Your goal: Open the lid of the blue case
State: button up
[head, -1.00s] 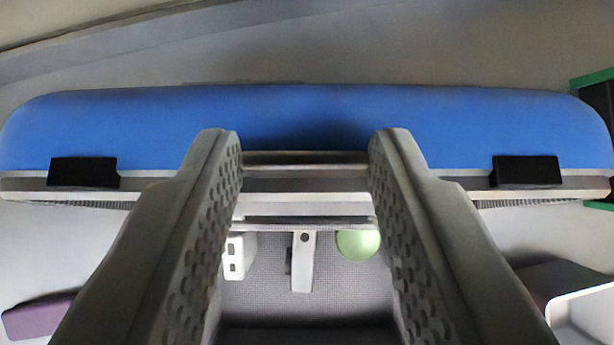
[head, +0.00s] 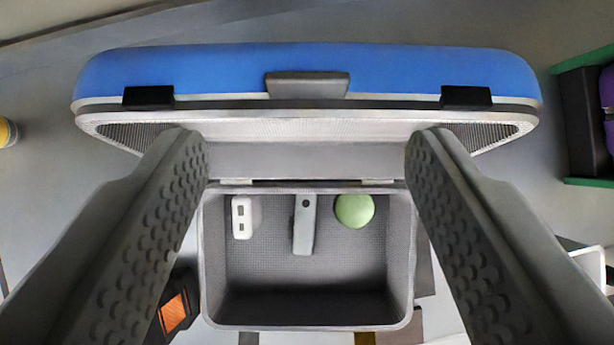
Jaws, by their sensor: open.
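The blue case lies ahead of me with its lid (head: 400,72) raised, the blue outer shell at the top of the picture and the grey lining partly showing below its rim. Two black latches (head: 148,96) and a grey handle (head: 307,86) sit on the lid's rim. The grey case base (head: 408,260) is open below it, and its inside is visible. My gripper (head: 307,150) is open, its fingers wide apart.
In the base lie a white block with two slots (head: 243,216), a grey flat tool (head: 304,226) and a green ball (head: 354,210). A green-edged crate (head: 582,125) with dark and purple things stands at right. An orange-and-black object (head: 175,310) is at lower left.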

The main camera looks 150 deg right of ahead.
jog(key=s+d, duration=0.5)
jog(key=s, duration=0.5)
dwell(0.3)
jog(key=s+a+r+n+t+y, duration=0.45)
jog(key=s+a+r, duration=0.35)
jog(key=a+r, duration=0.45)
jog(key=s+a+r+m+t+y, duration=0.1)
jog(key=s+a+r+t, duration=0.2)
jog(key=s, duration=0.4)
jog(key=s+a+r+m+t, duration=0.1)
jog(key=s+a+r+t, duration=0.1)
jog(key=s+t, duration=0.4)
jog(key=s+d+f+m+t+h, duration=0.1)
jog(key=s+d+f+m+h, duration=0.2)
jog(key=s, duration=0.4)
jog(key=s+d+f+m+h, duration=0.1)
jog(key=s+f+m+h, duration=0.2)
jog(key=s+f+h, duration=0.3)
jog(key=s+f+m+g, duration=0.1)
jog(key=s+f, duration=0.4)
jog(key=f, duration=0.2)
jog(key=s+f+g, duration=0.2)
jog(key=s+f, duration=0.4)
jog(key=f, duration=0.2)
jog(key=shift+a+f+m, duration=0.15)
jog(key=shift+f+m, duration=0.1)
jog(key=shift+m, duration=0.1)
